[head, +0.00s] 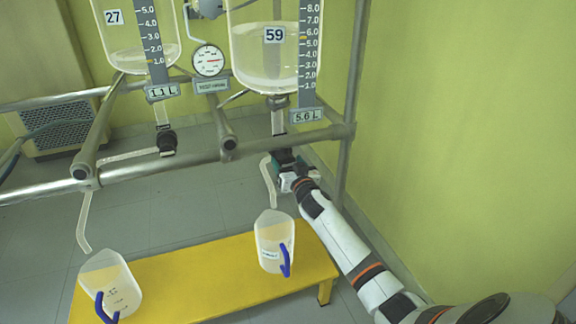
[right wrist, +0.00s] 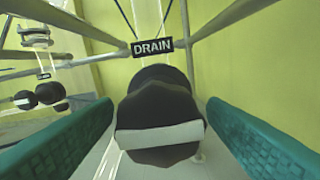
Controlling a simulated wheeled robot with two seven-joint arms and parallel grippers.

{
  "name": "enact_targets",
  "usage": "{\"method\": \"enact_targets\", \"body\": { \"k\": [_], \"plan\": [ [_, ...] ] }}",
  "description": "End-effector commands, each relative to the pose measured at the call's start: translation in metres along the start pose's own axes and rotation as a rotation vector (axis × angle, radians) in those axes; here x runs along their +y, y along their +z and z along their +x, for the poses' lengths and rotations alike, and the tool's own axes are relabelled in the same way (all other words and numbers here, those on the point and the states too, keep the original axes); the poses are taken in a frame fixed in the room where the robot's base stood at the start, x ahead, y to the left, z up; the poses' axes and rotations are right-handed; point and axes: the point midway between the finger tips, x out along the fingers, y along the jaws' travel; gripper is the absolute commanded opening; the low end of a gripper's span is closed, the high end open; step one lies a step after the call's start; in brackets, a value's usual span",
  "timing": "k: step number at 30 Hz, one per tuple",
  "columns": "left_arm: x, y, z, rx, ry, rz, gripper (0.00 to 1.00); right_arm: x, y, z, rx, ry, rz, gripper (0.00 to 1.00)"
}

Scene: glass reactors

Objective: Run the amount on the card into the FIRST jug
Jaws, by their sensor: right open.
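A DRAIN sign (right wrist: 152,47) is behind the knob. A clear jug (head: 268,232) with a blue handle and unreadable label stands below the right outlet tube (head: 268,180). Another jug (head: 118,278) stands at left. No card is readable.
Metal rails (head: 190,160) cross the front. The jugs stand on a yellow bench (head: 205,283). A green wall (head: 460,130) is at right.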

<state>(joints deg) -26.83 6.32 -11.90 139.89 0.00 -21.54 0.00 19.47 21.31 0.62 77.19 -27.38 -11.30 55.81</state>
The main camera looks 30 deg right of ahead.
Motion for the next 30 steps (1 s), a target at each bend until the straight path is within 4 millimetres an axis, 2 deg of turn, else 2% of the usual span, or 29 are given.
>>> {"method": "enact_targets", "body": {
  "k": [11, 20, 30],
  "plan": [
    [-0.0009, 0.0063, 0.0007, -0.040, -0.002, -0.001, 0.36, -0.0001, 0.0004, 0.0053, 0.000, 0.000, 0.000, 0.67],
    [-0.0010, 0.0062, 0.0007, -0.039, -0.002, -0.001, 0.36, 0.0000, 0.0004, 0.0051, 0.000, 0.000, 0.000, 0.22],
    [-0.0008, 0.0037, 0.0008, -0.013, -0.002, -0.001, 0.36, 0.0003, 0.0005, 0.0050, 0.000, 0.000, -0.055, 0.22]
  ]
}}
